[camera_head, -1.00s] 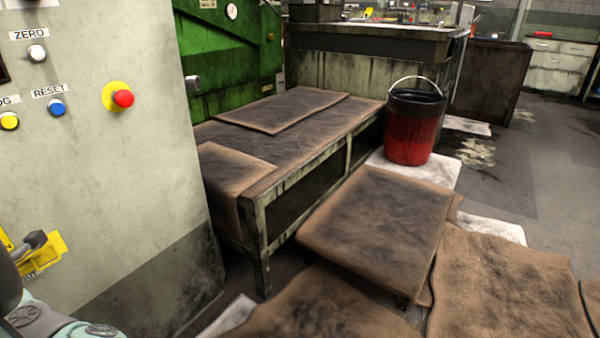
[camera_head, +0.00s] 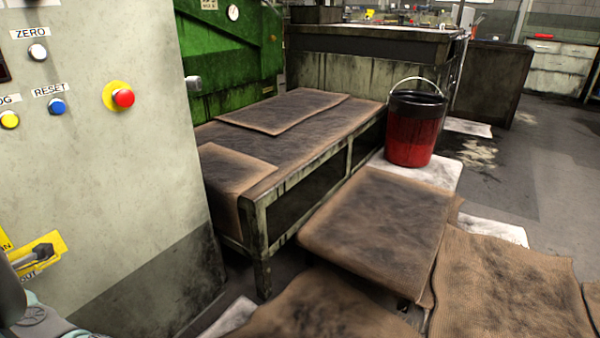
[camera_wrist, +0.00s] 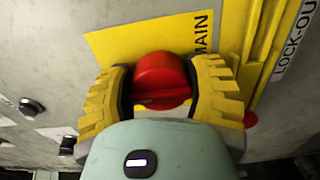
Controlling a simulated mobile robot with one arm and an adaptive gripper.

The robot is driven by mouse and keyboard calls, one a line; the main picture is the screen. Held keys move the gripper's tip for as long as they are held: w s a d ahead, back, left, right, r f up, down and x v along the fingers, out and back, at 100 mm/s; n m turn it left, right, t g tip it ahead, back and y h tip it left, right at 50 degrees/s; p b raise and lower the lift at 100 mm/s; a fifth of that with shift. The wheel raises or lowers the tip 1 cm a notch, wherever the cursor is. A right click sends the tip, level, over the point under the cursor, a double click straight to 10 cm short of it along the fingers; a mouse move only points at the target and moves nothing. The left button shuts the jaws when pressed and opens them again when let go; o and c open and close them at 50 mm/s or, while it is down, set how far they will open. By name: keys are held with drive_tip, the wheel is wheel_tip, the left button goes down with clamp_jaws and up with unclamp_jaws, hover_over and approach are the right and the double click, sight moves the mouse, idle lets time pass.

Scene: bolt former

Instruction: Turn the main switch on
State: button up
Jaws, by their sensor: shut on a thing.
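The main switch, a round red knob (camera_wrist: 160,69), sits on a yellow plate (camera_wrist: 125,42) marked "MAIN" in the wrist view. My gripper (camera_wrist: 161,82) has its two ribbed yellow fingers on either side of the knob, shut on it. The red knob and my fingertips are not visible there.
The cabinet face (camera_head: 130,190) carries a red push-button (camera_head: 123,98) on a yellow ring, a blue "RESET" button (camera_head: 57,107) and a white "ZERO" button (camera_head: 38,52). A low bench (camera_head: 262,215) and a red bucket (camera_head: 413,138) stand to the right.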

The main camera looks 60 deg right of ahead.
drive_tip(key=o, duration=1.2)
drive_tip(key=shift+s, duration=0.1)
drive_tip(key=s, duration=1.2)
drive_tip(key=shift+d, duration=0.1)
drive_tip(key=shift+w, duration=0.1)
